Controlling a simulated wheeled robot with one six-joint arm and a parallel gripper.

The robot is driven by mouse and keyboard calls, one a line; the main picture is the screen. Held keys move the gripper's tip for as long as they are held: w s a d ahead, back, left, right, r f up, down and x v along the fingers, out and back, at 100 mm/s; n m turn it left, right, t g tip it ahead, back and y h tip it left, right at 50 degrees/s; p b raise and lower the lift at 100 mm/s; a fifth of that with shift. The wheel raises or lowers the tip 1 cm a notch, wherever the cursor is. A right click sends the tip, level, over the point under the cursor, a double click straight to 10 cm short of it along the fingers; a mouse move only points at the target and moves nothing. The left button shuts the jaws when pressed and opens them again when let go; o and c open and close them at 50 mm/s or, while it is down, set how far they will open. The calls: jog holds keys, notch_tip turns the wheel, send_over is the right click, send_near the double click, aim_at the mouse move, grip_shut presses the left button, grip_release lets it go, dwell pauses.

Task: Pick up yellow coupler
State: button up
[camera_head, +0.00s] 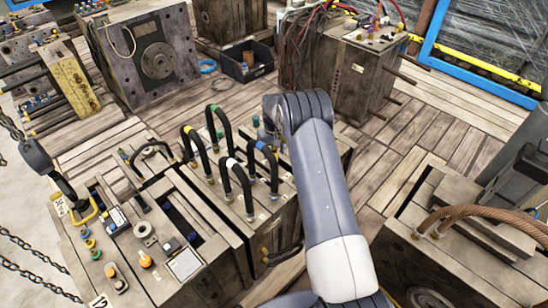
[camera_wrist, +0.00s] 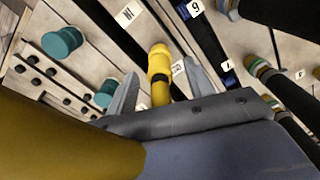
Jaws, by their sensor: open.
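The yellow coupler (camera_wrist: 159,60) shows in the wrist view as a short yellow cylinder with a dark band near its lower end. My gripper (camera_wrist: 161,72) is open, with one grey finger on each side of the coupler. The coupler lies between the fingers in the picture; I cannot tell how deep it sits or whether either finger touches it. Its lower end runs down to the gripper body's edge. In the head view my arm reaches over the mould block, and the gripper and coupler are hidden behind it.
Two teal couplers, one upper left (camera_wrist: 62,42) and one lower (camera_wrist: 105,93), stand left of the fingers. Black hoses (camera_wrist: 285,85) pass at the right. In the head view, several black hose loops (camera_head: 225,150) rise from the mould block (camera_head: 225,205) left of my arm.

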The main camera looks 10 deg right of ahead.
notch_tip(320, 180, down, 2)
jog(key=shift+f, duration=0.1)
jog(key=shift+c, duration=0.4)
grip_shut()
